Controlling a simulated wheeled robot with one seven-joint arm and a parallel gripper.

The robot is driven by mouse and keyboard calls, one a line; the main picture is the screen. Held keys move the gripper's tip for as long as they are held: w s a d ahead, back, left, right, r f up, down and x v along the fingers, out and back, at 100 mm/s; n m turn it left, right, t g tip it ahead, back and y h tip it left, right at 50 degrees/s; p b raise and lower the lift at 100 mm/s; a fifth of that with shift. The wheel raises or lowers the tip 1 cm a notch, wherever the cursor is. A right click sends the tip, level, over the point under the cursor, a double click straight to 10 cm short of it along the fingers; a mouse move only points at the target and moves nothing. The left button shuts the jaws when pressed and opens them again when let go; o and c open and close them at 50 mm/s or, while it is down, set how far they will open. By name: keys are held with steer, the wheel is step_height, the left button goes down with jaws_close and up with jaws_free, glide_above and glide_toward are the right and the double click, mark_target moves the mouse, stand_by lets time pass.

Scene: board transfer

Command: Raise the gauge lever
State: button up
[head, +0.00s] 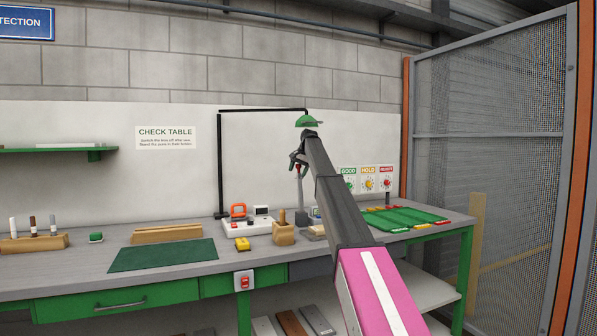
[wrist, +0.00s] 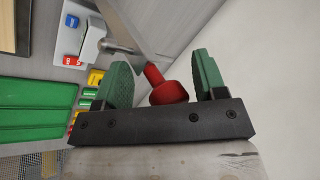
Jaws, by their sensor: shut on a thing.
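The gauge lever's red knob (wrist: 169,88) is between the two green fingers of my gripper (wrist: 163,76) in the wrist view. The gripper is shut on it. In the head view my gripper (head: 296,160) is above the table, at the top of the gauge's upright grey post (head: 299,198). The knob is small there and partly hidden by the gripper. The gauge's foot is partly hidden by my arm and a wooden block.
A wooden block (head: 283,235) and a white device with an orange frame (head: 246,222) stand left of the gauge. A green board (head: 405,218) lies to the right. A green lamp (head: 306,121) hangs close above my arm. A green mat (head: 163,255) is bare.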

steer(key=shift+a, duration=0.1)
steer(key=shift+r, duration=0.5)
steer(key=shift+v, duration=1.15)
steer(key=s+d, duration=0.8)
steer(key=d, duration=0.1)
steer(key=shift+d+f, duration=0.15)
steer(key=shift+d, duration=0.05)
steer(key=shift+s, duration=0.1)
